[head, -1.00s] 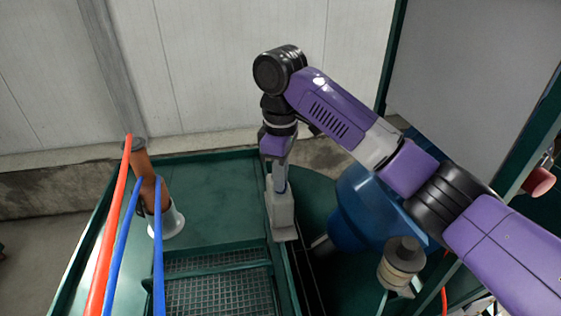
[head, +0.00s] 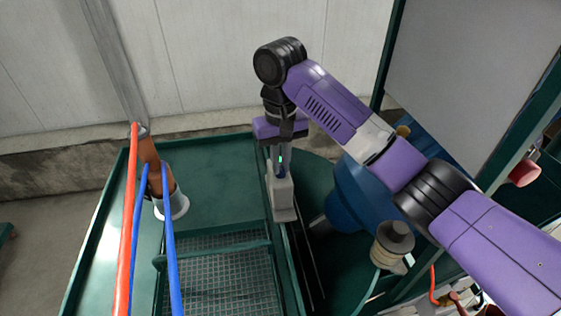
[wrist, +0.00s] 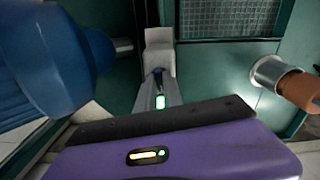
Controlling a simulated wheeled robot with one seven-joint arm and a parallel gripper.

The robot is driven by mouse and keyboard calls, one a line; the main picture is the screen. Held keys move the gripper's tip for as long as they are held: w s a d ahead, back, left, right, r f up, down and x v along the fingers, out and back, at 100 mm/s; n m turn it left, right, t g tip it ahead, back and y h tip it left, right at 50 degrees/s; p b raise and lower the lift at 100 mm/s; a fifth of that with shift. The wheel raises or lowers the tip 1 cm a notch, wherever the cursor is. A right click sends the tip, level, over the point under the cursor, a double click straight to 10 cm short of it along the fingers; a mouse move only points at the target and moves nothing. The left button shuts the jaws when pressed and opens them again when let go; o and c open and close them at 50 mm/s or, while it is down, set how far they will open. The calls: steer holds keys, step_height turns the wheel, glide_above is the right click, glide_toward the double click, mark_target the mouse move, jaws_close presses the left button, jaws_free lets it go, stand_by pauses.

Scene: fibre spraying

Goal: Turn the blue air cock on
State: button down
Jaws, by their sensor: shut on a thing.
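The blue air cock is a small dark blue handle (wrist: 158,73) at the near end of a pale grey block in the wrist view. The pale grey block (head: 282,198) stands on the green structure in the head view. My gripper (head: 282,170) points down at the top of this block. It is shut on the blue handle, which is mostly hidden between the fingers. The gripper also shows in the wrist view (wrist: 159,88), below the block, with a green light on it.
An orange-brown nozzle (head: 155,170) with a pale collar, red hose (head: 128,220) and blue hoses (head: 170,240) are left. A mesh grate (head: 230,280) lies in front.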

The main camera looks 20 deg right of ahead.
mark_target(281, 167)
steer(key=shift+m, duration=0.9)
steer(key=c, duration=1.5)
jaws_free()
steer(key=shift+r, duration=3.9)
steer(key=shift+s, duration=0.1)
